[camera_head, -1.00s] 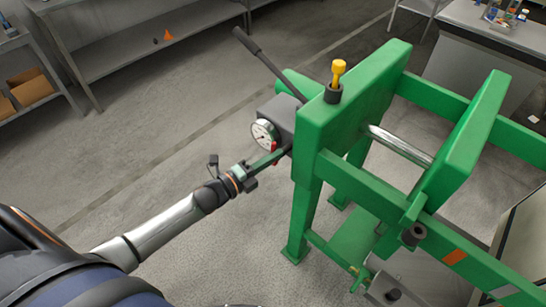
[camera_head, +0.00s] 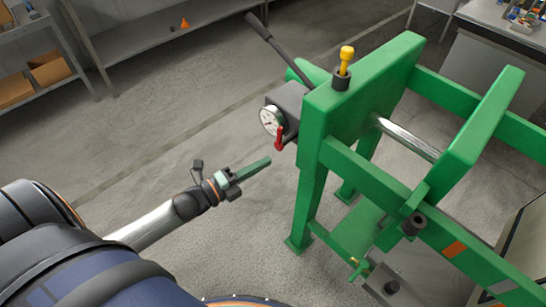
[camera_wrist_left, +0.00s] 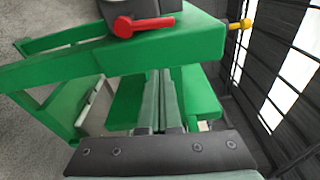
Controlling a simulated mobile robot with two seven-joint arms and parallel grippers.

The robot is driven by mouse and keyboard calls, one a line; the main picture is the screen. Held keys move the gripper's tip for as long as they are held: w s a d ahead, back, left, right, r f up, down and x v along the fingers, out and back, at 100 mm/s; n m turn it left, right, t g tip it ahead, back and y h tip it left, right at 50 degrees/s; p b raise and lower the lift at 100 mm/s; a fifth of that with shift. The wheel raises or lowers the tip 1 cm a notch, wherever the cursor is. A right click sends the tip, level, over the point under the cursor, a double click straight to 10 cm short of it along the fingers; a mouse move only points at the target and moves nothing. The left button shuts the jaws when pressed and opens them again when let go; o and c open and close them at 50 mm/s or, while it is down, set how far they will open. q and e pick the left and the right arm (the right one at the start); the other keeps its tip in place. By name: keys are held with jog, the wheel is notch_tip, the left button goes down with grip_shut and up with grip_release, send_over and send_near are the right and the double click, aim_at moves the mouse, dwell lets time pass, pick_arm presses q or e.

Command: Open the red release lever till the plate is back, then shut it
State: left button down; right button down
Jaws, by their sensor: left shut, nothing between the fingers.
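The red release lever (camera_head: 279,138) is on the grey pump block (camera_head: 288,103) at the left end of the green press frame (camera_head: 318,120). It hangs down just below the round gauge (camera_head: 269,121). In the left wrist view the lever (camera_wrist_left: 143,25) lies roughly level across the picture. The green plate (camera_head: 482,125) stands across the frame's rails at the end of a bright steel rod (camera_head: 408,138). My left gripper (camera_head: 268,162) is shut and empty, a little left of the lever and apart from it. Its fingers also show in the left wrist view (camera_wrist_left: 158,90). My right gripper is out of view.
A long dark pump handle (camera_head: 272,42) sticks up from the block. A yellow-topped knob (camera_head: 346,56) stands on the frame. Grey shelves (camera_head: 150,40) with cardboard boxes are at the back left. The floor left of the press is clear.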

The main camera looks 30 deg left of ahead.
aim_at(279, 137)
pick_arm(q)
jog(key=s+d+n+t+y+b, duration=0.1)
jog(key=s+d+n+y+b, duration=0.15)
jog(key=s+b, duration=0.2)
jog(key=w+a, duration=0.2)
jog(key=w, duration=1)
jog(key=shift+y+p, duration=0.35)
jog(key=shift+p, duration=0.05)
jog(key=shift+w, duration=0.1)
